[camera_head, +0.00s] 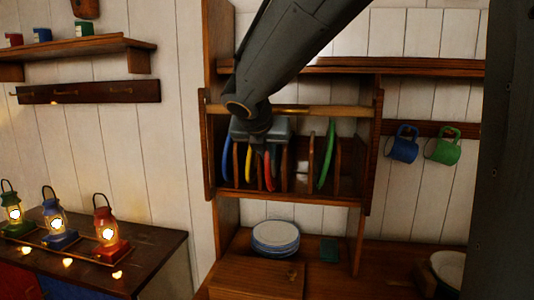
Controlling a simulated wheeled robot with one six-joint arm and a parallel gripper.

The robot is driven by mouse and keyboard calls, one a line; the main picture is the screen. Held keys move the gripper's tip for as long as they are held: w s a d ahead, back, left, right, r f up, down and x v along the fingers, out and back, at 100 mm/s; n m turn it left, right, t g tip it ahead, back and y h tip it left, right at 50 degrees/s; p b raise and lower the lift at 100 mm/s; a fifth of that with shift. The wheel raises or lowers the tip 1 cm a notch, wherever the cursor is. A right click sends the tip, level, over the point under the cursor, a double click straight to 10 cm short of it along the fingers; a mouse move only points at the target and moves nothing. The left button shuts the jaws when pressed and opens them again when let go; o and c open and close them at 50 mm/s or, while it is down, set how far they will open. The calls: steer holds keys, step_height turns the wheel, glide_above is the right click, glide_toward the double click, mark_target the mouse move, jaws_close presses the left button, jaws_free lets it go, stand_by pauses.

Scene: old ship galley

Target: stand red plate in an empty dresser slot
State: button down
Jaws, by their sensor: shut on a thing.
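The red plate (268,173) is on edge in the plate rack of the wooden dresser (378,150), seen as a narrow red strip between wooden dividers. My gripper (259,142) is at the rack front and shut on the red plate; the fingertips are partly hidden by the gripper body. A blue plate (227,157) and a yellow plate (248,163) stand to its left. A green plate (325,156) stands to its right. A slot between the red and green plates looks empty. I cannot tell whether the red plate rests on the slot floor.
A front rail (325,112) crosses above the rack opening. A stack of plates (276,238) sits on the counter below. Blue (403,147) and green (444,149) mugs hang at right. Lit lanterns (105,232) stand on the left cabinet.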

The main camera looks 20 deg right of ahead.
steer(key=shift+w+r, duration=0.1)
steer(key=shift+w, duration=0.05)
steer(key=w+d+p, duration=0.2)
steer(key=w+d, duration=0.2)
steer(key=w, duration=0.2)
steer(key=shift+w+d+p, duration=0.3)
steer(key=shift+p, duration=0.1)
stand_by(1.1)
steer(key=shift+w+d+f+b, duration=0.1)
steer(key=shift+w+f+b, duration=0.1)
steer(key=shift+f+b, duration=0.4)
stand_by(0.4)
steer(key=shift+f, duration=0.1)
steer(key=c, duration=1.7)
jaws_free()
steer(key=shift+c, duration=0.2)
steer(key=shift+f, duration=0.1)
steer(key=shift+o, duration=0.4)
steer(key=shift+s+f, duration=0.1)
steer(key=shift+s+p, duration=0.15)
steer(key=shift+p, duration=0.2)
